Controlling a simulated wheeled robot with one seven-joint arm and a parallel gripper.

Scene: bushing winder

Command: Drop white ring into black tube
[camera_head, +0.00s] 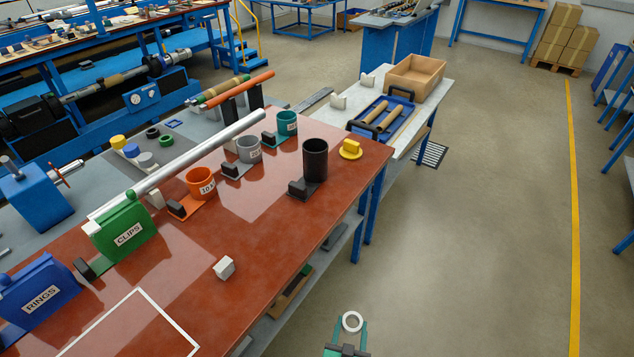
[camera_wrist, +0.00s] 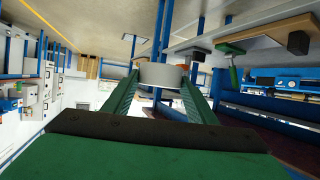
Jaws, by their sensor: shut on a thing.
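The white ring (camera_head: 352,321) is held between the fingertips of my gripper (camera_head: 350,326), low at the bottom of the head view. It is over the floor, to the right of the red table and apart from it. In the wrist view the white ring (camera_wrist: 163,76) sits between the two green fingers of my gripper (camera_wrist: 163,84). The black tube (camera_head: 315,160) stands upright on the red table near its far right corner, with its open top facing up. It is well above and left of my gripper in the head view. I cannot make it out in the wrist view.
The red table (camera_head: 200,265) holds an orange cup (camera_head: 201,184), a grey cup (camera_head: 249,149), a teal cup (camera_head: 287,122), a yellow piece (camera_head: 350,149), a white block (camera_head: 224,267), and green (camera_head: 122,228) and blue (camera_head: 40,290) bins. The floor (camera_head: 470,230) to the right is clear.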

